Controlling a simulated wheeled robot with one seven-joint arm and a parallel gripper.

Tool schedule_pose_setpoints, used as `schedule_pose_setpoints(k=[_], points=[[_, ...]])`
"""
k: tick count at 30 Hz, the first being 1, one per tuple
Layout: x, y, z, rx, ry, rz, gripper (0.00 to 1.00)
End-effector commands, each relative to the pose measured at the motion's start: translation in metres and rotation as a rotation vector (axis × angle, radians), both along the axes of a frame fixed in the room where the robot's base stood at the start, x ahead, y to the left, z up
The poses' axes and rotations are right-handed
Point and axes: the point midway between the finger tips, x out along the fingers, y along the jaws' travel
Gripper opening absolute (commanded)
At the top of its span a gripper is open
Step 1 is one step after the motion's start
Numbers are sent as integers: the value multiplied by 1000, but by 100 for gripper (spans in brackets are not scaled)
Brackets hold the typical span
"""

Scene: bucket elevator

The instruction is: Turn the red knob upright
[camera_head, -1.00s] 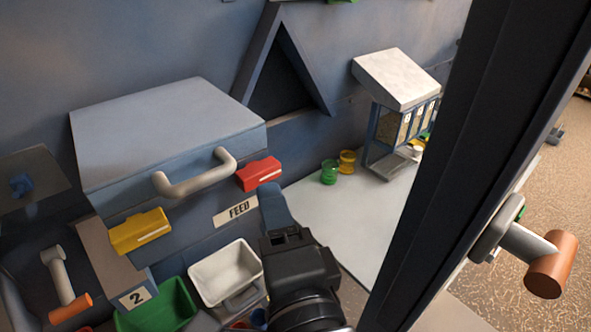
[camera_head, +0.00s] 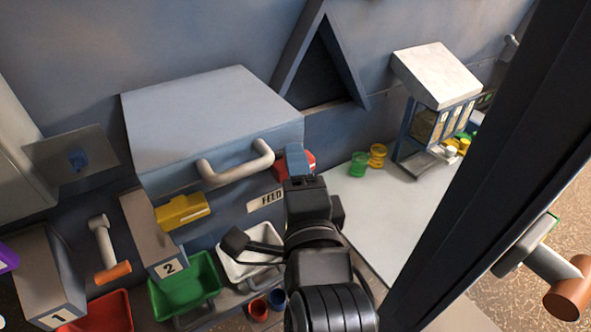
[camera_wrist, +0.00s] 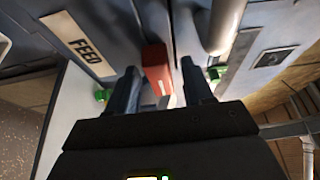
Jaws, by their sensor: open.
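The red knob (camera_head: 310,160) is a small block on the blue housing's front, right of the curved handle. In the head view it is mostly hidden behind my gripper (camera_head: 295,160). In the wrist view the red knob (camera_wrist: 155,65) shows between my two open fingers (camera_wrist: 161,84), nearer the left one, with a visible gap to the right one. A white mark shows near its lower end. I cannot tell whether the left finger touches it. The FEED label (camera_head: 266,199) is left of my gripper.
White (camera_head: 246,264) and green (camera_head: 187,287) bins stand below. A dark post (camera_head: 470,190) rises on the right. Green (camera_head: 359,164) and yellow spools stand on the pale counter.

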Motion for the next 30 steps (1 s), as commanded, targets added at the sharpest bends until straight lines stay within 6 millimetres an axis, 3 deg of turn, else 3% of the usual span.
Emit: schedule_pose_setpoints(k=[2,17,30], points=[[0,0,0,0,0,0,48],[0,0,0,0,0,0,0],[0,0,-2,-85,-54,2,0]])
